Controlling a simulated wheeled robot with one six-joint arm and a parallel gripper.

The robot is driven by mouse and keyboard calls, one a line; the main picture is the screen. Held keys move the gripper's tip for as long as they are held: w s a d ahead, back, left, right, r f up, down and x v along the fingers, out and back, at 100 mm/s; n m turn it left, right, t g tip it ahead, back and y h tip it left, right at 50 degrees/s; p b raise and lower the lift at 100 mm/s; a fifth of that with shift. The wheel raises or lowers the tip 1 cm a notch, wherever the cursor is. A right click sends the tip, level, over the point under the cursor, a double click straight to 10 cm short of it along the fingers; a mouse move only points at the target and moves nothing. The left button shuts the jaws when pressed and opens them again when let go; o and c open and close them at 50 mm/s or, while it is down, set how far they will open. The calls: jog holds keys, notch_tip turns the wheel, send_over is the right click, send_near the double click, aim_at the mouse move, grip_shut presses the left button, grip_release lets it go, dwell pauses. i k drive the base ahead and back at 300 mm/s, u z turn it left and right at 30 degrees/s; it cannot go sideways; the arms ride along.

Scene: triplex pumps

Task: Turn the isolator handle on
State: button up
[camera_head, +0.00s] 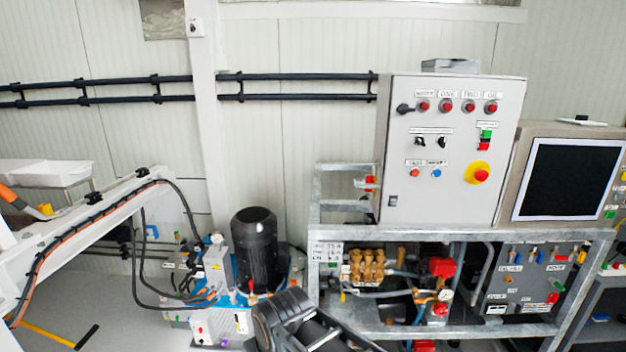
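The grey control panel (400,205) stands upright on a metal frame at centre right. A dark part of my arm shows at the bottom centre, well below and left of the panel.
A red and yellow stop button (477,172) and small black switches (419,142) are on the same panel. A screen (570,178) stands to the right. A black motor (255,247) and brass pump (367,265) are below. The space before the panel face looks clear.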

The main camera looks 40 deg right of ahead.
aim_at(369, 179)
jog(key=u, duration=0.35)
jog(key=i, duration=0.85)
jog(key=z, duration=0.4)
jog(key=i, duration=0.7)
jog(key=z, duration=0.6)
